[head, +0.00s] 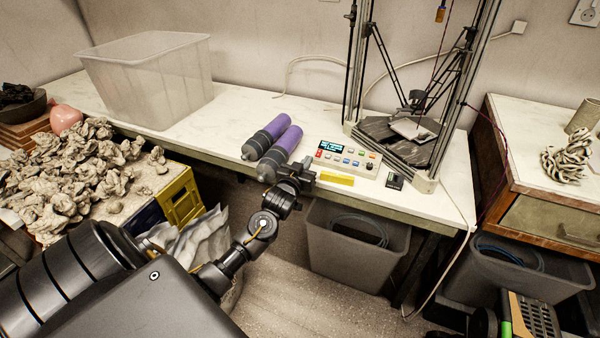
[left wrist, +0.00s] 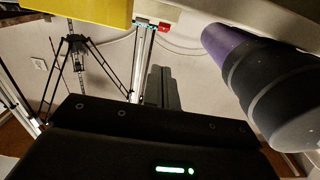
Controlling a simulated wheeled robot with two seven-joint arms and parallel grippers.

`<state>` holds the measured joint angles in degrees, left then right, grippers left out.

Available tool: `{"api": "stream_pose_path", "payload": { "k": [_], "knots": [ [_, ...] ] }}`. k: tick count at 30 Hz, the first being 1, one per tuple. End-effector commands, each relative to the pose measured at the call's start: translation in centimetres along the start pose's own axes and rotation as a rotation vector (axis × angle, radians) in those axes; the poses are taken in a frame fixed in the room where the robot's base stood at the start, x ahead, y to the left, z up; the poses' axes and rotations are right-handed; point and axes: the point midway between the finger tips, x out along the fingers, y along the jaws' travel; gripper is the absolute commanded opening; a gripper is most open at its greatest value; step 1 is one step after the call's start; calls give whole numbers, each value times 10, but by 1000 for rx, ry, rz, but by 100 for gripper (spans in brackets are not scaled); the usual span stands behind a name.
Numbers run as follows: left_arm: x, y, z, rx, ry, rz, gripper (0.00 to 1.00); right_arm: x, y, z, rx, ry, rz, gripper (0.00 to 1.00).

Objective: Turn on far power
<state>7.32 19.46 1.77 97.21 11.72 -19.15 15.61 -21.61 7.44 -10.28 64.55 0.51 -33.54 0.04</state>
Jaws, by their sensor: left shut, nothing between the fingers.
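My left gripper (head: 300,175) is shut and empty. It is at the bench's front edge, just right of the purple canisters and left of the control box. The control box (head: 347,157) has a lit display, a red button and rows of coloured buttons. A small black switch box (head: 394,181) sits right of it on the bench. A wall socket (head: 585,12) is at the top right. Which of these is the far power, I cannot tell. In the left wrist view the shut fingers (left wrist: 162,85) point toward the wall.
Two purple-and-black canisters (head: 278,140) lie close to the gripper; one looms in the left wrist view (left wrist: 265,85). A yellow block (head: 337,179) lies at the bench edge. The delta printer frame (head: 352,70) stands behind. A clear bin (head: 150,80) is left; grey bins stand below.

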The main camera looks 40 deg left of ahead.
Motion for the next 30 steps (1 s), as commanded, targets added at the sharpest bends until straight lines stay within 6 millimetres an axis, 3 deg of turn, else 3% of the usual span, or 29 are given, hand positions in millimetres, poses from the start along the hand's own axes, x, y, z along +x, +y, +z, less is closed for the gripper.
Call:
{"api": "stream_pose_path", "payload": {
  "k": [3, 9, 30],
  "knots": [
    [-22, 1, 5, -2, -2, 2, 0, 0, -1, -1, 0, 0, -1, 36],
    [-42, 1, 9, 0, -1, 1, 0, -1, -1, -3, 1, 0, -1, 36],
    [-47, 0, 10, 0, -2, 0, 0, -2, -1, -3, 3, 1, -2, 36]
  ]
}}
